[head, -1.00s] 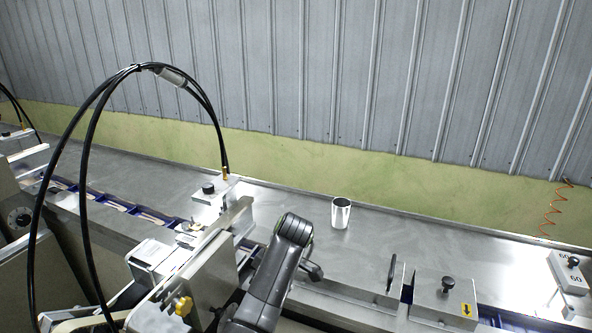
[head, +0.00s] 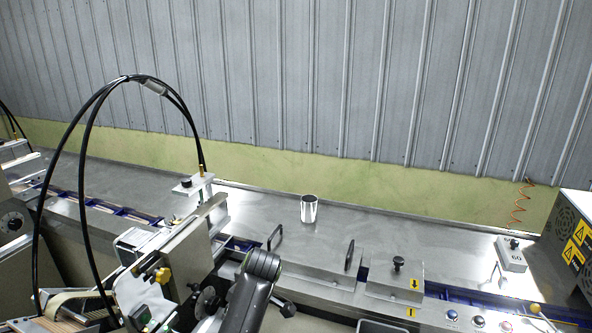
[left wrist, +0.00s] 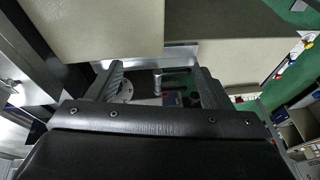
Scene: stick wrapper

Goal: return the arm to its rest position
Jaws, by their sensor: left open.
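My left gripper (left wrist: 158,82) shows in the left wrist view with its two dark fingers spread apart and nothing between them. A pale machine panel (left wrist: 95,30) is close beyond the fingers. In the head view, my dark grey arm (head: 250,290) rises from the bottom edge beside the wrapping machine (head: 185,255); its fingers cannot be made out there. My right gripper is in neither view.
A shiny metal cup (head: 309,209) stands upright on the steel table (head: 260,205). Black hoses (head: 88,110) arch over the machine at left. Metal blocks (head: 395,283), buttons (head: 479,321) and a box with yellow warning labels (head: 575,240) are at right.

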